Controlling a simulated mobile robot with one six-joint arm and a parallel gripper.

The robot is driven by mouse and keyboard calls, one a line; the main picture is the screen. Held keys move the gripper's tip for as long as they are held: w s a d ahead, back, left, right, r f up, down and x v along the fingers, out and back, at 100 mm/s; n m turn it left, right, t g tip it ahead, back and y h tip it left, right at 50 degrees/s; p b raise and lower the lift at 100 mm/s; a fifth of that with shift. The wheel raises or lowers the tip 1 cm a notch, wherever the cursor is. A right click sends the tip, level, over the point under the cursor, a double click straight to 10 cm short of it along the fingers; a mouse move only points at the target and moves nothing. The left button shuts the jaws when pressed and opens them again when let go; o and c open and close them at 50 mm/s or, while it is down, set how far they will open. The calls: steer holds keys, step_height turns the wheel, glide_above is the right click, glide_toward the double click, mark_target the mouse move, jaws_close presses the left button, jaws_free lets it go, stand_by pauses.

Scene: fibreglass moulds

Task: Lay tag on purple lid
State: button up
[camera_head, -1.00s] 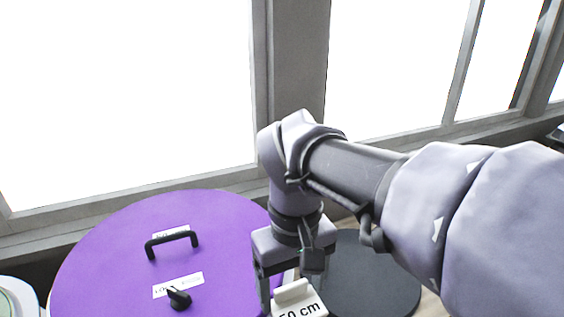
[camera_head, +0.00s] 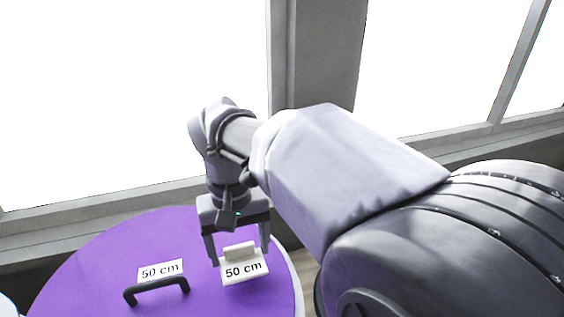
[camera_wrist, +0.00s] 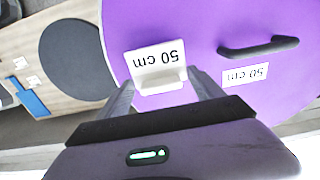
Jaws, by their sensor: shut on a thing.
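The purple lid (camera_head: 100,262) is a large round disc at the lower left of the head view, with a black handle (camera_head: 157,289) and a white "50 cm" label (camera_head: 161,270) beside it. The lid (camera_wrist: 195,25) also fills much of the wrist view. The white tag (camera_head: 244,269), printed "50 cm" and with a raised ridge, is over the right part of the lid. My gripper (camera_head: 240,250) is shut on the tag's ridge. In the wrist view the tag (camera_wrist: 157,58) shows between the fingers, to the left of the handle. I cannot tell whether it touches the lid.
In the wrist view a dark round disc (camera_wrist: 78,60) lies on a wooden surface (camera_wrist: 60,115) left of the lid, with a blue item (camera_wrist: 28,98) and small white labels farther left. Window frames (camera_head: 300,60) stand behind the lid. The lid around the tag looks clear.

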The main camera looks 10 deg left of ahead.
mark_target(233, 258)
steer(key=f, duration=0.1)
steer(key=a+f, duration=0.1)
steer(key=f, duration=0.1)
steer(key=shift+a+f, duration=0.25)
steer(key=shift+a, duration=0.15)
steer(key=shift+w, duration=0.15)
steer(key=shift+f, duration=0.2)
steer(key=o, duration=1.3)
steer(key=shift+o, duration=0.2)
